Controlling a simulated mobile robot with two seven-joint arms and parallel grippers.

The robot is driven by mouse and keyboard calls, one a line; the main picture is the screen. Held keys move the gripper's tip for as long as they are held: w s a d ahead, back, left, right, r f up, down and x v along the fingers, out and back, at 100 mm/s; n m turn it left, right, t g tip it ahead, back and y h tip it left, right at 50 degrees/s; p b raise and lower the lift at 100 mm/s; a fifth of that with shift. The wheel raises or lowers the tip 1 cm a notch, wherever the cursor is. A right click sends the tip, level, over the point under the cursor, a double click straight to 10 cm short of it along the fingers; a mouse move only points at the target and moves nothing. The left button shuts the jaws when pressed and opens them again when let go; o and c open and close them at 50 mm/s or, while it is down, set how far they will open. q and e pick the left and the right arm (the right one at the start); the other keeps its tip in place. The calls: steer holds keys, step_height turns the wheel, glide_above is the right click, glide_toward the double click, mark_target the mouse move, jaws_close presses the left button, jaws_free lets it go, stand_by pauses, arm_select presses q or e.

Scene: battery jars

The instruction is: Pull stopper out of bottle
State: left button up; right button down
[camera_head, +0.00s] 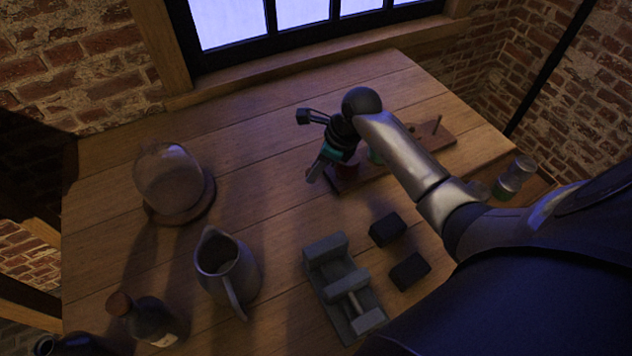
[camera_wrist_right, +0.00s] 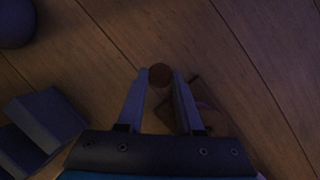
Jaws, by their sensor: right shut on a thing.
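My right gripper (camera_head: 315,172) is over the middle of the table near the wooden board, well away from that bottle. In the right wrist view its fingers are shut on a small round brown piece (camera_wrist_right: 160,75) at the tips. What this piece belongs to is too dark to tell. A brown angular shape behind the right finger is unclear.
A pewter jug (camera_head: 226,268), a glass dome (camera_head: 170,180) on a wooden base, a grey vise (camera_head: 340,285) and two dark blocks (camera_head: 389,230) stand on the table. The wooden board (camera_head: 437,142) with a peg is at the back right. Jars (camera_head: 513,177) stand at the right edge.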

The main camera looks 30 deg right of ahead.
mark_target(316, 180)
steer(key=shift+f+b, duration=0.55)
steer(key=shift+f, duration=1.75)
steer(key=shift+f, duration=0.15)
steer(key=c, duration=0.6)
jaws_free()
steer(key=shift+o, duration=0.2)
